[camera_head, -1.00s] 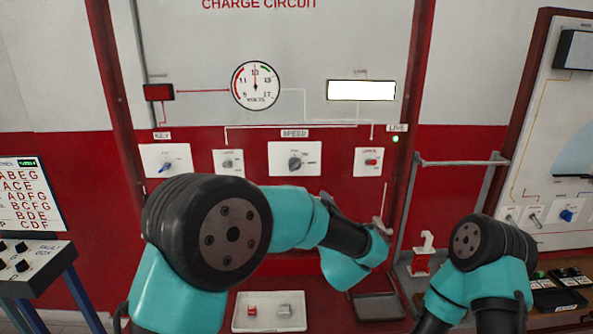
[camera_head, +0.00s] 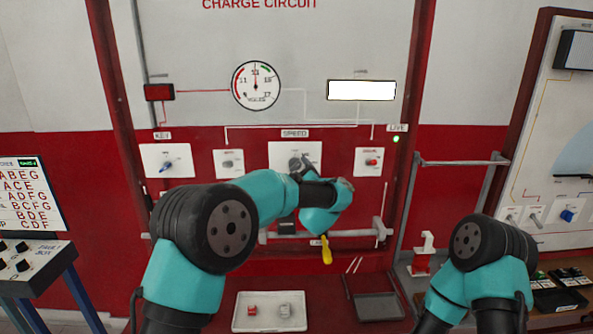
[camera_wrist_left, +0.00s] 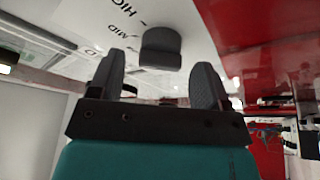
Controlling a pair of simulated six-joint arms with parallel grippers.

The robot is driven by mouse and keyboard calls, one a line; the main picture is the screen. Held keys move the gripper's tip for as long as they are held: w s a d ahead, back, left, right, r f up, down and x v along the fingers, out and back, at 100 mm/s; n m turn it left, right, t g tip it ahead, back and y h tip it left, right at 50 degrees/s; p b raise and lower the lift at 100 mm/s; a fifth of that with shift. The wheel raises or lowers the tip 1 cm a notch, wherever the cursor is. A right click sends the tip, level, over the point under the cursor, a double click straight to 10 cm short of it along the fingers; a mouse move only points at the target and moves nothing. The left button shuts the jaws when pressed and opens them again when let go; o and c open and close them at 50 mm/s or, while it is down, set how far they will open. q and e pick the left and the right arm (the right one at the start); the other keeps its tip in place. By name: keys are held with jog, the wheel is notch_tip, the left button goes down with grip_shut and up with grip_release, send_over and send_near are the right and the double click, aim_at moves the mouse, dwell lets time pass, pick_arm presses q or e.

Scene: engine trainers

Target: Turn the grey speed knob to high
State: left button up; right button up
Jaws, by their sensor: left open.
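The grey speed knob (camera_head: 294,162) sits on a white plate under the SPEED label in the head view, partly covered by my left gripper (camera_head: 305,166). In the left wrist view the knob (camera_wrist_left: 161,47) stands on its white plate (camera_wrist_left: 95,22), where HIGH, MID and LO marks show left of it. My left gripper (camera_wrist_left: 160,66) is open. Its two dark fingers point at the knob, one to each side in the picture, with visible gaps; contact cannot be made out. The knob's exact setting is hard to tell. My right arm shows at lower right; its gripper is out of view.
A blue key switch (camera_head: 167,167) and a small grey knob (camera_head: 228,163) sit to the left, a red-button switch (camera_head: 371,162) to the right. A grey rail (camera_head: 375,234) crosses below. A white tray (camera_head: 240,324) holds two small parts.

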pick_arm(q)
jog(key=shift+w+a+r, duration=0.15)
jog(key=shift+w, duration=0.3)
jog(key=c, duration=0.9)
